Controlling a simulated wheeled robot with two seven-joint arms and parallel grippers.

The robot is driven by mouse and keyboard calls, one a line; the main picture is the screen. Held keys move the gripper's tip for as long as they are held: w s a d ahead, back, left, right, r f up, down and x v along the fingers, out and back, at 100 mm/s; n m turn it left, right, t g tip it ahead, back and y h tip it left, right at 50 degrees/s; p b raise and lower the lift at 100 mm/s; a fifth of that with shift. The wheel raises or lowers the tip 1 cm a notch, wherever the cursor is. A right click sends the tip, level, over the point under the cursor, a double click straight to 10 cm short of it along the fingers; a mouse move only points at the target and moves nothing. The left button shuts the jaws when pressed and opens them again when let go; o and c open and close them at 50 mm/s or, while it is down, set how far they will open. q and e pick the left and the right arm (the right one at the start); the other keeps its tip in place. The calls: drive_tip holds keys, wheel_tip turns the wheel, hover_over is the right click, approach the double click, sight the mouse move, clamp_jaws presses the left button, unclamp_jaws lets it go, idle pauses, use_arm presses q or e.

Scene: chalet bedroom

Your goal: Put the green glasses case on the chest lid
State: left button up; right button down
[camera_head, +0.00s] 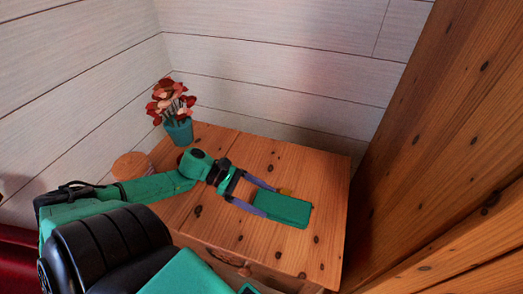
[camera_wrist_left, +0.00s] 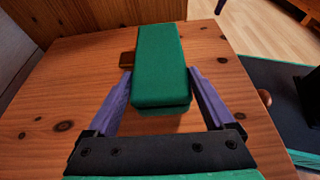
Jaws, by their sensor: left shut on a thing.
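The green glasses case (camera_head: 285,208) is a flat, oblong green block. My left gripper (camera_head: 261,197) is shut on it, with one purple finger along each long side. The left wrist view shows the case (camera_wrist_left: 160,60) between the fingertips (camera_wrist_left: 160,78), pointing away from the palm. The case is over the knotty wooden top (camera_head: 240,230) of a piece of furniture with a knob on its front. I cannot tell whether it touches that top. No separate chest lid can be made out. My right gripper is not in view.
A teal pot with red flowers (camera_head: 178,130) stands at the back left corner. A round wooden object (camera_head: 132,167) is at the left. A tall wooden panel (camera_head: 440,130) rises at the right. The top's right part is clear.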

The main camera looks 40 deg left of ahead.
use_arm(q)
drive_tip(key=shift+f, duration=0.7)
drive_tip(key=o, duration=1.6)
drive_tip(key=shift+c, duration=0.2)
drive_tip(key=p+v, duration=0.1)
drive_tip(key=v, duration=0.4)
drive_tip(key=shift+a+r+p, duration=0.25)
drive_tip(key=shift+p, duration=0.15)
drive_tip(key=shift+s+a+r, duration=0.25)
drive_tip(key=shift+s+a, duration=0.05)
drive_tip(key=shift+a, duration=0.5)
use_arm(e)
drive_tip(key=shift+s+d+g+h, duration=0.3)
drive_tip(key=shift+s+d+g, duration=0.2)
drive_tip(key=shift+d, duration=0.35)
